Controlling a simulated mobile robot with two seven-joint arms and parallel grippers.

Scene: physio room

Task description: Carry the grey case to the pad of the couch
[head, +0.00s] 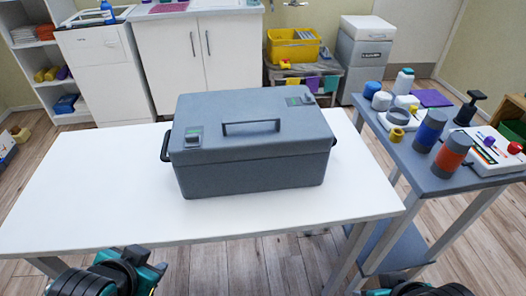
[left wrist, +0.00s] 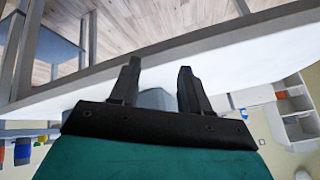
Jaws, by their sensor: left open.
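The grey case (head: 250,145) sits shut and upright on the white table (head: 85,200). It has a top handle, two latches and a dark handle at each end. My left gripper (head: 150,265) is low at the table's front edge, left of the case and apart from it. In the left wrist view its two fingers (left wrist: 157,85) are spread with nothing between them; a bit of the grey case (left wrist: 155,98) shows behind them. Part of my right arm shows at the bottom right of the head view, but its fingers do not. I cannot make out a couch pad.
A grey side table (head: 400,165) on the right holds bottles, rolls and a white device (head: 485,150). White cabinets (head: 195,60), a yellow crate (head: 292,46) on a small stand and shelves (head: 40,50) stand behind. The white table is clear around the case.

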